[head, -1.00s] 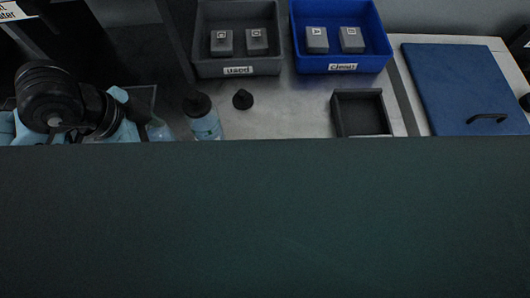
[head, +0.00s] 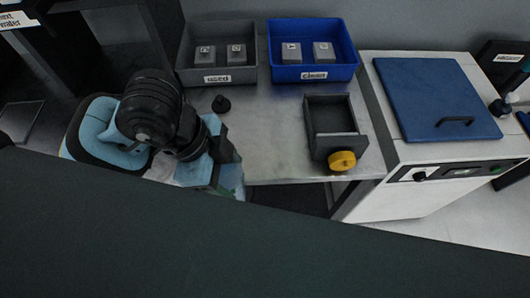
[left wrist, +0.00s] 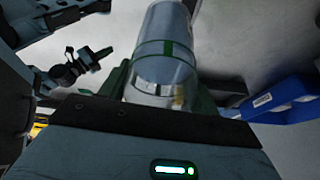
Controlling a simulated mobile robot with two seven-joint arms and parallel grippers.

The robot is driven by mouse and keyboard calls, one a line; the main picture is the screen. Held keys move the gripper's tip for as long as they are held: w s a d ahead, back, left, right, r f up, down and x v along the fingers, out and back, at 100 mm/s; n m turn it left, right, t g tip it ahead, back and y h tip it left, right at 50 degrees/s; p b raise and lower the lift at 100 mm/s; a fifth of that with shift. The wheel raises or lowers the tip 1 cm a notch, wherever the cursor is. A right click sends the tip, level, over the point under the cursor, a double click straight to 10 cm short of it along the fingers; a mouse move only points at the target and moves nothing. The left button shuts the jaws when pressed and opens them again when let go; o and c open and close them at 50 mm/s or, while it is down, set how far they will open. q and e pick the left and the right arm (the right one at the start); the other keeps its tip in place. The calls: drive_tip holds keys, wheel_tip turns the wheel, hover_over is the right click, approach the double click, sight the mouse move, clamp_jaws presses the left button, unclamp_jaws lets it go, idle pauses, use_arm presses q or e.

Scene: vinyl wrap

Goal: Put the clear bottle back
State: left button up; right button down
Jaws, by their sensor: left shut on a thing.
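The clear bottle (left wrist: 165,55) stands between the green fingers of my left gripper (left wrist: 163,88) in the left wrist view. The gripper is shut on it. The bottle is transparent, with a green band showing across it. In the head view my left gripper (head: 228,165) is over the front left part of the metal table, with only a pale bit of the bottle (head: 232,182) showing below it. My arm and the dark green surface in front hide the rest. My right gripper does not show clearly in either view.
Behind are a grey "used" bin (head: 218,75) and a blue "clean" bin (head: 312,73).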

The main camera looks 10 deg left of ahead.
use_arm(q)
drive_tip(key=shift+s+d, duration=0.15)
drive_tip(key=shift+d, duration=0.2)
drive_tip(key=w+f, duration=0.1)
drive_tip(key=w, duration=1.4)
drive_tip(key=shift+w+a+f+b, duration=0.15)
drive_tip(key=shift+a+f+b, duration=0.05)
drive_tip(key=shift+a+b, duration=0.25)
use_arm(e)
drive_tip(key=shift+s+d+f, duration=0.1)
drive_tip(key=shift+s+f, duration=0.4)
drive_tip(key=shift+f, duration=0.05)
use_arm(q)
drive_tip(key=f, duration=0.3)
drive_tip(key=shift+w+f, duration=0.3)
drive_tip(key=shift+w, duration=0.1)
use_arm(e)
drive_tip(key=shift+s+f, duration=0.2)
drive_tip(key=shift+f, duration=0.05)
use_arm(q)
drive_tip(key=shift+f, duration=0.1)
drive_tip(key=o, duration=1.3)
